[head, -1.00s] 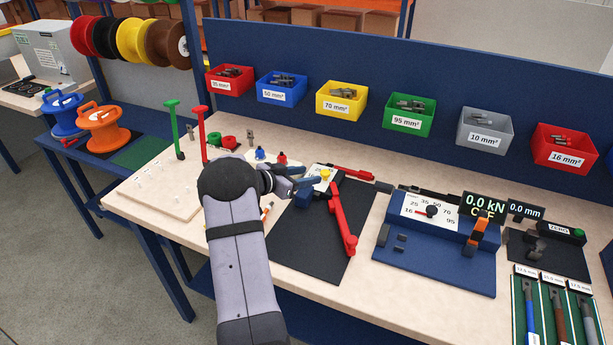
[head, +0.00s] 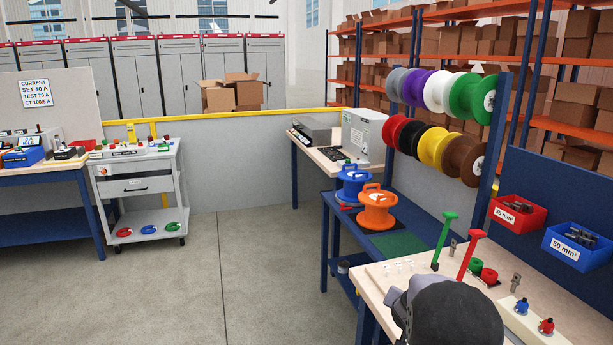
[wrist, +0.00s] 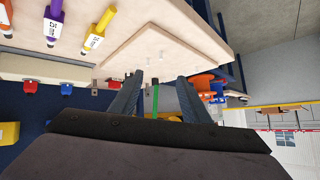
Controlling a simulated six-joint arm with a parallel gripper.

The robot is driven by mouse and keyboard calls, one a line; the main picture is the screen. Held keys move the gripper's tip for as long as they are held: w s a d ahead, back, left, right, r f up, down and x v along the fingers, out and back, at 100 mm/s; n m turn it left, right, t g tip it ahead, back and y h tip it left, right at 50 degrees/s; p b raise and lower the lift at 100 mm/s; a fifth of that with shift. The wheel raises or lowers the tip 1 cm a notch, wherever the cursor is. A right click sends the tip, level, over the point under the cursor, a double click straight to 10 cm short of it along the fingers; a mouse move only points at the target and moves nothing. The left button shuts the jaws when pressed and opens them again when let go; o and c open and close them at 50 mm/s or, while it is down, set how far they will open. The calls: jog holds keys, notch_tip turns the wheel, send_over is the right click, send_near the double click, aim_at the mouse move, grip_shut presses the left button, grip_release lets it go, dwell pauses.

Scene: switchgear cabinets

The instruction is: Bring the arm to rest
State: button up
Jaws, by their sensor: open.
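My arm shows in the head view as a dark rounded joint (head: 455,312) at the bottom right, over the front of the workbench. My gripper is hidden there behind it or out of frame. In the wrist view my gripper (wrist: 160,92) has its two dark fingers spread apart, with nothing held between them. A green upright post (wrist: 155,100) shows in the background in the gap between the fingers. The pale pegboard (wrist: 190,45) lies beyond the fingertips.
The workbench (head: 375,275) carries a green handle (head: 446,236) and a red handle (head: 471,250) near my arm. A grey trolley (head: 138,190) stands far left. The floor between is clear.

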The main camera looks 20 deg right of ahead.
jog(key=s+a+f+n+g+y, duration=0.1)
jog(key=s+a+n+y, duration=0.2)
jog(key=a, duration=0.9)
jog(key=s+a+f+n+y, duration=0.2)
jog(key=a+n+y, duration=0.1)
jog(key=a, duration=0.8)
jog(key=s+a+f+n+g+y, duration=0.1)
jog(key=s+a+n+g, duration=0.3)
jog(key=s, duration=0.7)
jog(key=s+a+f+n+g, duration=0.1)
jog(key=s+a+f+g, duration=0.15)
jog(key=s+a, duration=0.6)
notch_tip(320, 180, down, 33)
jog(key=s+d+b, duration=0.2)
jog(key=b, duration=3.2)
jog(key=shift+d, duration=0.3)
